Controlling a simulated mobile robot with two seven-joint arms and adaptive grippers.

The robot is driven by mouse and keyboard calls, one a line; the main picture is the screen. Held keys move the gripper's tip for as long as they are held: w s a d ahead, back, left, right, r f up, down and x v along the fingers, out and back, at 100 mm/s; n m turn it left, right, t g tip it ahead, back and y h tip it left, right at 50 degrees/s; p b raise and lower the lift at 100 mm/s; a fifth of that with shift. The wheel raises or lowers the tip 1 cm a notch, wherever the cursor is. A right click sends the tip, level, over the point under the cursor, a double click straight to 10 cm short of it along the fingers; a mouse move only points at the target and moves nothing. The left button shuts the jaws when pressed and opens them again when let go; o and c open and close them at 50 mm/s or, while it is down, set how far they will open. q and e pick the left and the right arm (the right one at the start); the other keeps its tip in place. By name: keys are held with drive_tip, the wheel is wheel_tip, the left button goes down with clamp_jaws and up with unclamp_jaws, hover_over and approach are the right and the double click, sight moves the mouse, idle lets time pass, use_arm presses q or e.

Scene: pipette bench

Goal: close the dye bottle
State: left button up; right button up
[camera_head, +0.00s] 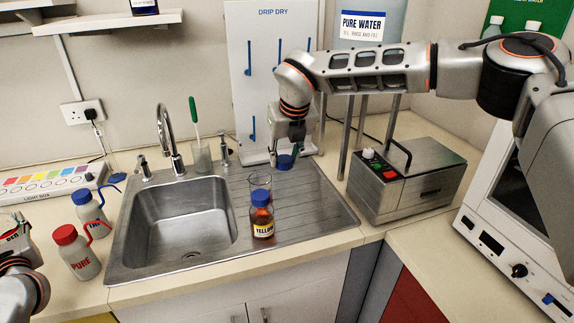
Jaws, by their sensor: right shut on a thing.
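The dye bottle (262,228) is amber with a "YELLOW" label and stands upright on the ribbed drainboard, right of the sink basin. Its top (260,197) shows blue; I cannot tell whether this is a ring or a cap. My right gripper (288,152) points down above the back of the drainboard, behind and slightly right of the bottle, apart from it. It is shut on a small blue cap (285,163). Its fingers are small and dark in this view. Only part of my left arm shows at the lower left edge; its fingertips cannot be made out.
The sink (180,225) lies left. Red-topped (80,258) and blue-topped (91,214) wash bottles stand on the left counter. A metal bath (408,180) stands right, the drip-dry board (268,60) behind.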

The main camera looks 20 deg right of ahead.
use_arm(q)
drive_tip(key=shift+w+d+r, duration=0.1)
drive_tip(key=shift+w+d, duration=0.1)
drive_tip(key=shift+d, duration=0.05)
use_arm(e)
drive_tip(key=shift+r, duration=1.35)
drive_tip(key=shift+r, duration=0.1)
